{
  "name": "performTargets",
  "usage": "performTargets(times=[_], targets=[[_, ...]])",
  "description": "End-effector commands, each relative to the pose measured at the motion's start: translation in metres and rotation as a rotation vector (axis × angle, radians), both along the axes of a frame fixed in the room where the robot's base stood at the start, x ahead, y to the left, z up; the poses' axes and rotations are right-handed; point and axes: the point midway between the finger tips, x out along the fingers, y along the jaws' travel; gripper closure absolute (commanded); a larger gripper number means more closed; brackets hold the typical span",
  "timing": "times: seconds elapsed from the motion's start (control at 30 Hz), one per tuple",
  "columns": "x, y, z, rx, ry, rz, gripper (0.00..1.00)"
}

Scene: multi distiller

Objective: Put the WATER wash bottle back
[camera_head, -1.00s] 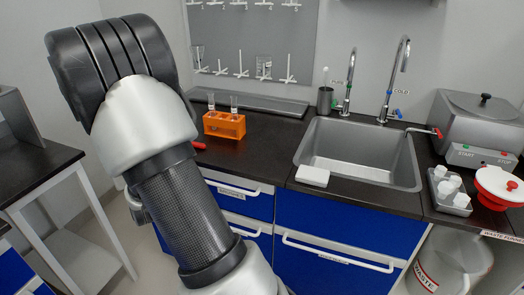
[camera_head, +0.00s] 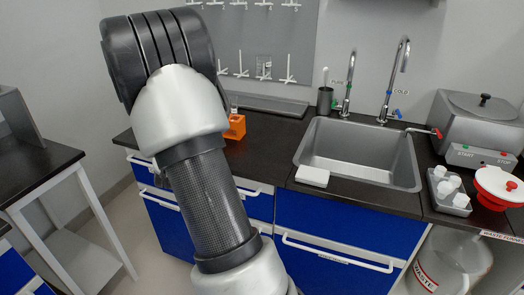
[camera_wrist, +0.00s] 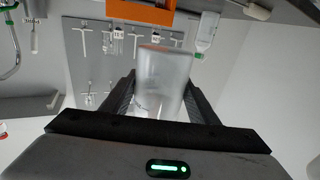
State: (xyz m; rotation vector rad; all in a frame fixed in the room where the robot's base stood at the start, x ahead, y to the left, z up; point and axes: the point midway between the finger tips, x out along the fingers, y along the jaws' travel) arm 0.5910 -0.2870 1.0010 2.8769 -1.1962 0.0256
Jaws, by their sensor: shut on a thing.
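In the wrist view, my gripper (camera_wrist: 160,92) is shut on a translucent, whitish bottle (camera_wrist: 164,68), held between its two dark fingers. It looks like a wash bottle, but no label on it can be read. In the head view my arm hides the gripper and the held bottle. In the wrist view, which looks upside down, a second pale bottle with a green cap (camera_wrist: 208,33) is beside the orange rack.
The orange test-tube rack (camera_head: 236,127) stands on the dark counter, partly behind my arm. The pegboard (camera_head: 268,50) is on the wall behind. The sink (camera_head: 358,183), with two taps, is to the right. A white block (camera_head: 312,176) lies at its front left corner.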

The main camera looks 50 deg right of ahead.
Motion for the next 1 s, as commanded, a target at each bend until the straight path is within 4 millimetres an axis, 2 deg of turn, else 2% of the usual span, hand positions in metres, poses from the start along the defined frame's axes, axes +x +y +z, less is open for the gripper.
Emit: performTargets(times=[0.03,0.2,0.3,0.4,0.5,0.63,0.9,1.0], targets=[[-0.01,-0.029,0.005,0.0,-0.007,-0.08,0.58],[-0.049,-0.106,0.008,0.011,-0.007,-0.316,0.58],[-0.071,-0.139,0.009,0.018,-0.007,-0.427,0.58],[-0.089,-0.161,0.008,0.023,-0.006,-0.51,0.58],[-0.101,-0.175,0.008,0.027,-0.006,-0.562,0.58],[-0.107,-0.181,0.001,0.029,-0.003,-0.589,0.58],[-0.108,-0.181,-0.047,0.029,-0.002,-0.589,0.58],[-0.108,-0.181,-0.057,0.03,-0.004,-0.589,0.58]])
